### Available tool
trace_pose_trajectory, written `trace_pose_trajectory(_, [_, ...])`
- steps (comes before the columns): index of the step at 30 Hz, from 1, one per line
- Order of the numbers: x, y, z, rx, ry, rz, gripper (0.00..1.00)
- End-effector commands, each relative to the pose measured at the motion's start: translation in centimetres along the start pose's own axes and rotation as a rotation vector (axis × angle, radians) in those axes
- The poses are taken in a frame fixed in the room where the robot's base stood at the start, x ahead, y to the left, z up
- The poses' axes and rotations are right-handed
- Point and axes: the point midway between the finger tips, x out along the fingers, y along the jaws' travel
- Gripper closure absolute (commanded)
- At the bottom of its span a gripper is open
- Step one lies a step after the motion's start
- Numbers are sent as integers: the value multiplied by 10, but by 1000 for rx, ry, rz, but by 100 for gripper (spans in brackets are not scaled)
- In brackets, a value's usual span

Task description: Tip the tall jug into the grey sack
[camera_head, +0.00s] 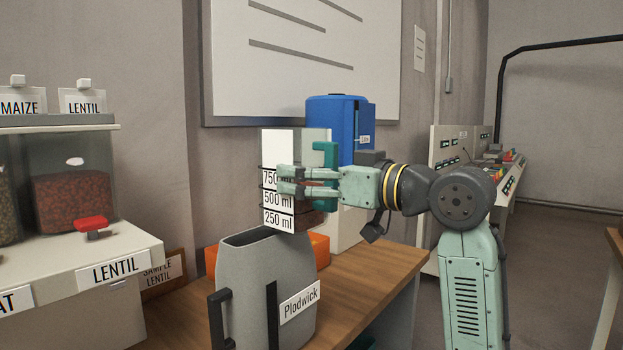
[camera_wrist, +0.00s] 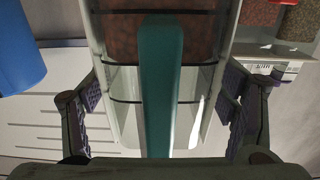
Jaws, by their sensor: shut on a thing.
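The tall jug (camera_head: 279,219) is clear, with 250, 500 and 750 ml marks and a teal handle. My gripper (camera_head: 283,180) is shut on its sides, and the handle points back toward my wrist. The jug stands about upright in the air, its base just above or behind the sack's mouth; the exact depth is unclear. Reddish-brown grains lie in its lower part. In the wrist view the jug (camera_wrist: 126,82) sits between both fingers, with the grains behind the handle. The grey sack (camera_head: 246,290), labelled Plodwick, stands open-topped on the wooden bench; its inside is mostly hidden.
A dispenser (camera_head: 75,185) labelled lentil, with a red tap (camera_head: 91,224), stands at the left. A blue container (camera_head: 338,120) is behind the jug, and an orange box (camera_head: 320,249) is behind the sack. The wooden bench (camera_head: 375,275) is bare right of the sack.

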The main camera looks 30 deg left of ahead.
Motion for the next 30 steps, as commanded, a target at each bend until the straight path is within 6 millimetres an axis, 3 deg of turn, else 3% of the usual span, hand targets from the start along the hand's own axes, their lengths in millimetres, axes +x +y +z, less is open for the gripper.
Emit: trace_pose_trajectory(30, [-4,3,-12,-53,-49,1,82])
